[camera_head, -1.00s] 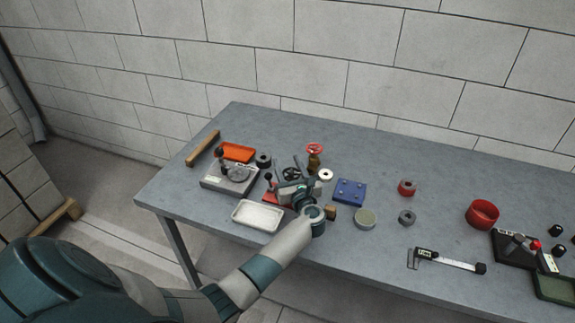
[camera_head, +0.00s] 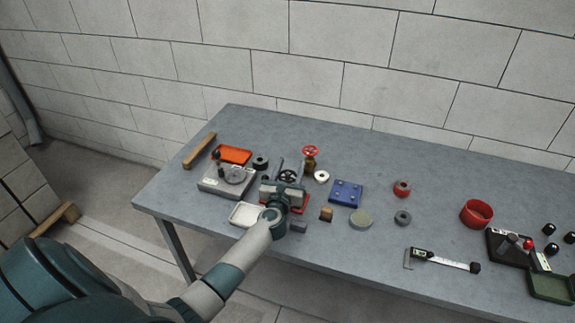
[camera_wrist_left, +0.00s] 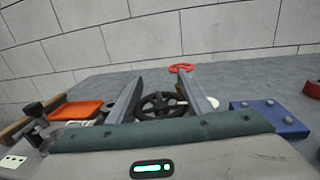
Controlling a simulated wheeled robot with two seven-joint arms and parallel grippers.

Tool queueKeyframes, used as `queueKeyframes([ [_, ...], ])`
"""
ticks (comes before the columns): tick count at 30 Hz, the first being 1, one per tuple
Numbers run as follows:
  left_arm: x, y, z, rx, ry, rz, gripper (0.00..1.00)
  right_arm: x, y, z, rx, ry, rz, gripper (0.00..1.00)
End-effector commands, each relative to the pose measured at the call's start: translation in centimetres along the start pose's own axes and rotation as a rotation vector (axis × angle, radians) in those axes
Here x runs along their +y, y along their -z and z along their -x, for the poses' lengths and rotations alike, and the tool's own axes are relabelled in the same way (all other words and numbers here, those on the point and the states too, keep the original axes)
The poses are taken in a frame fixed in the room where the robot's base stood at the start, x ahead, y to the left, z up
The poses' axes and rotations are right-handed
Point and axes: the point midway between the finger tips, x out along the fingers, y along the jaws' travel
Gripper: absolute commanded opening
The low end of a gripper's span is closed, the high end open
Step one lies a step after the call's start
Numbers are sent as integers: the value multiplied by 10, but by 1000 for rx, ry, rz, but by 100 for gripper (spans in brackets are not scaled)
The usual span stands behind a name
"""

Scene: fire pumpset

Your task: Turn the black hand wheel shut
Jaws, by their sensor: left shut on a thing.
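The black hand wheel (camera_head: 288,176) sits low on the bench among the parts, left of the blue block. It also shows in the left wrist view (camera_wrist_left: 160,104), a spoked ring lying between the two grey fingers. My left gripper (camera_head: 289,167) reaches over it from the front, one finger on each side, and is shut on its rim. The gripper body hides the near side of the wheel and most of its red base (camera_head: 304,202). My right gripper is not in view.
A red valve wheel (camera_head: 310,150) on a brass body stands just behind. A blue block (camera_head: 346,193) is to the right. A white tray (camera_head: 240,215), a grey fixture (camera_head: 215,187) and an orange tray (camera_head: 233,155) are to the left.

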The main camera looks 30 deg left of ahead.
Motion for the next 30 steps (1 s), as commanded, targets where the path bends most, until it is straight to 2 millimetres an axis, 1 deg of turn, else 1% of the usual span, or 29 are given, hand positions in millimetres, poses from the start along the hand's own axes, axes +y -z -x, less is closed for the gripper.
queueKeyframes([
  [1, 0, 0, 0, 2, 41, -3, 23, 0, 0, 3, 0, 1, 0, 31],
  [6, -6, 0, 0, 1, 168, -3, 23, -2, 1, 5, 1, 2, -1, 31],
  [13, -11, 1, 2, 2, 278, 0, 23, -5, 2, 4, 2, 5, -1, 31],
  [20, -13, 1, 2, 2, 315, 2, 23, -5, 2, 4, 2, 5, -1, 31],
  [29, -13, 1, 2, 1, 316, 1, 23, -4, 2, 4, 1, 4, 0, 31],
  [30, -13, 1, 2, 1, 316, 1, 51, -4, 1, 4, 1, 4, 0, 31],
])
